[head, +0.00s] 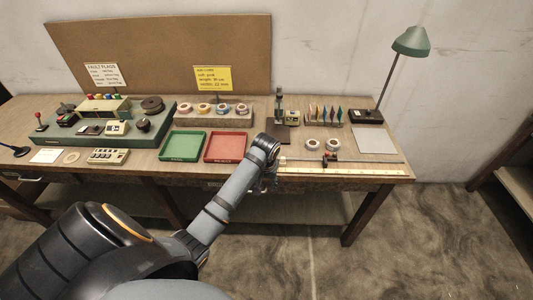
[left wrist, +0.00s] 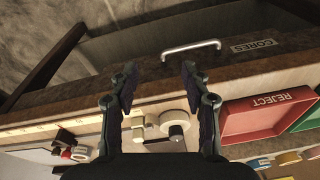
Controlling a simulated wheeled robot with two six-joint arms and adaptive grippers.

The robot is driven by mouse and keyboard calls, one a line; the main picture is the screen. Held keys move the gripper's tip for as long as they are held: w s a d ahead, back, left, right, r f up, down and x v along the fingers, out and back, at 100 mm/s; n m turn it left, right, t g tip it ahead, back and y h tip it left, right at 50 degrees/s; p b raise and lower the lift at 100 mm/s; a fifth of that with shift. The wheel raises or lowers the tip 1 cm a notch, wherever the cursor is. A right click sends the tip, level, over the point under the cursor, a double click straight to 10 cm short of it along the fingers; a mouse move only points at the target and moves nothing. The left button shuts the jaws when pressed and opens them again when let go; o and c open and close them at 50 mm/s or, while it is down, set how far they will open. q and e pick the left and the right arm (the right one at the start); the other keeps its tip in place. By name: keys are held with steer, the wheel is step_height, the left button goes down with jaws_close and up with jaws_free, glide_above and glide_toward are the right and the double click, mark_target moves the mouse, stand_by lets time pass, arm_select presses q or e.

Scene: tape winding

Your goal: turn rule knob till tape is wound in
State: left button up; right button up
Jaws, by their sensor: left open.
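The rule (head: 345,171) is a long pale strip with marks along the front right edge of the table. In the left wrist view the marked strip (left wrist: 35,128) runs off to the left. At its near end are a cream round disc (left wrist: 173,122) with a dark part on it, which looks like the knob, and a small beige block (left wrist: 138,122). My left gripper (left wrist: 160,72) is open and empty at the table's front edge. The disc shows between its fingers; I cannot tell the distance. In the head view my gripper (head: 266,182) is partly hidden by its arm.
A red slider (head: 330,158) and two white rolls (head: 313,144) lie near the rule. A red REJECT tray (head: 225,147) and a green tray (head: 183,146) are to the left. A drawer handle (left wrist: 190,47) projects from the table front.

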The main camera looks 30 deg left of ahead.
arm_select(q)
steer(key=w+a+r+n, duration=0.1)
steer(key=w+r, duration=0.1)
steer(key=w+a+r+n, duration=0.1)
steer(key=w, duration=0.1)
steer(key=w+a+r, duration=0.1)
steer(key=w+r, duration=0.1)
steer(key=w, duration=0.1)
steer(key=shift+w+a+r+n+g, duration=0.1)
steer(key=shift+a+r+n+g, duration=0.25)
steer(key=shift+a+n+g, duration=0.05)
steer(key=w+a+r+n+h, duration=0.1)
steer(key=w+a+r+n, duration=0.25)
steer(key=r, duration=0.35)
steer(key=shift+m+g, duration=0.4)
steer(key=shift+m, duration=0.05)
steer(key=f, duration=0.7)
steer(key=f+p, duration=0.1)
steer(key=f, duration=0.2)
steer(key=shift+w+d+f, duration=0.25)
steer(key=shift+d+f, duration=0.1)
steer(key=shift+c, duration=0.4)
jaws_close()
